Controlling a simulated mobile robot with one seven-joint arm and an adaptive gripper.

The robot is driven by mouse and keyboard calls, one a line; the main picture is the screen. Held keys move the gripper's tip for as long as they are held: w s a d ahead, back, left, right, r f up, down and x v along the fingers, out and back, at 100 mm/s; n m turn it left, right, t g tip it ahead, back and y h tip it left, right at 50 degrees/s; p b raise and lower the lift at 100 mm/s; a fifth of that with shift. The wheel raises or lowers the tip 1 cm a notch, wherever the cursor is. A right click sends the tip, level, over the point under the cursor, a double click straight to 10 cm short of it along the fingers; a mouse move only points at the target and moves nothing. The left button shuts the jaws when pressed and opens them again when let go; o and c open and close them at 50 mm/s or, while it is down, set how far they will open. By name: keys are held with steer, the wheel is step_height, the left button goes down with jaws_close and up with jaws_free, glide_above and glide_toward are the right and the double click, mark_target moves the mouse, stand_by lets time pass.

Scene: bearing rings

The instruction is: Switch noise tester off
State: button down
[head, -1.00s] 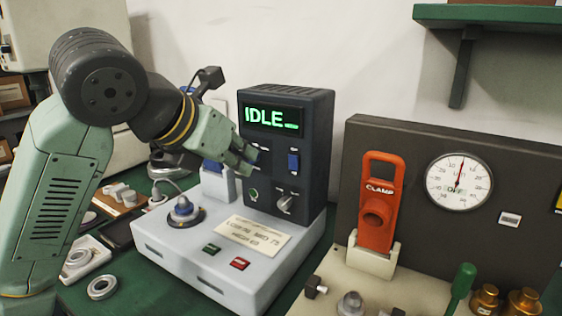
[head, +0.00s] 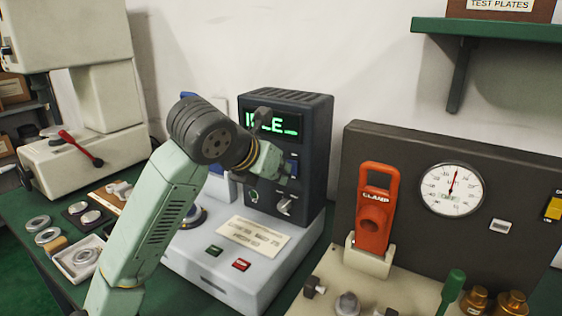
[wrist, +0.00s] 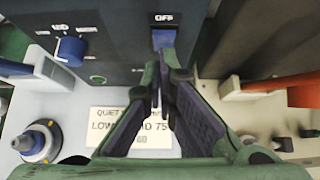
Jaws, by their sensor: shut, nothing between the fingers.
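The noise tester is a dark box (head: 318,135) on a pale base (head: 208,262). Its lit green display (head: 285,124) is partly hidden by my arm. In the wrist view a blue rocker switch (wrist: 163,39) sits under an "OFF" label, and it shows in part behind my gripper in the head view (head: 293,160). My gripper (wrist: 161,78) is shut and empty, its fingertips just in front of and below the switch in the wrist view. I cannot tell whether they touch the panel. It also shows before the tester in the head view (head: 285,178).
A blue knob (wrist: 70,50) is left of the switch. Green (head: 214,251) and red (head: 241,264) buttons sit on the base front. A dark panel with a gauge (head: 452,189) and an orange clamp (head: 375,205) stand to the right. A shelf (head: 485,28) is above.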

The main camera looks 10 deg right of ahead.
steer(key=shift+w+d, duration=0.25)
steer(key=shift+w, duration=0.05)
steer(key=shift+w+d+b, duration=0.1)
steer(key=shift+w+b, duration=0.05)
steer(key=shift+b, duration=0.15)
steer(key=shift+w+d+r, duration=0.1)
steer(key=shift+d, duration=0.05)
steer(key=shift+r, duration=0.1)
steer(key=shift+r+p, duration=0.3)
steer(key=shift+r, duration=0.5)
